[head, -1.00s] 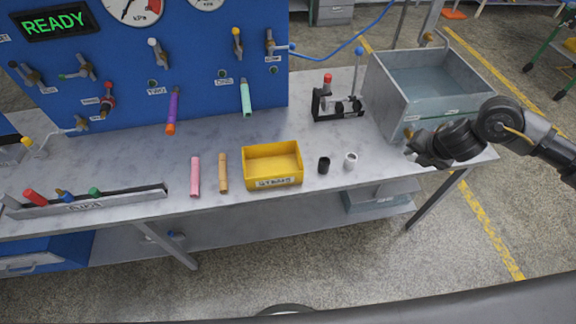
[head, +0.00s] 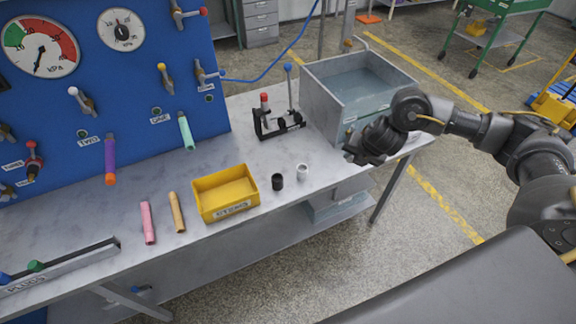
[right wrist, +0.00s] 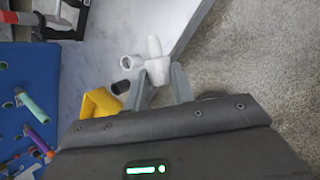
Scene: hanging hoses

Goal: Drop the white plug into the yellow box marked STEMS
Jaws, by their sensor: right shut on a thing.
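My right gripper (head: 350,150) is in the air by the right end of the bench, beside the grey basin and right of the yellow box (head: 206,211). In the right wrist view its fingers (right wrist: 158,82) are shut on a white plug (right wrist: 154,47), which sticks out beyond the fingertips. The yellow box is open-topped, stands near the bench's front edge and has a white label too small to read surely. In the right wrist view the box (right wrist: 99,103) shows partly, behind the gripper's body. My left gripper is not in view.
A hollow white piece (head: 302,172) and a black one (head: 277,182) stand between the box and my gripper. Pink (head: 148,222) and orange (head: 177,212) cylinders lie left of the box. A black stand (head: 279,122) and the grey basin (head: 345,122) are behind.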

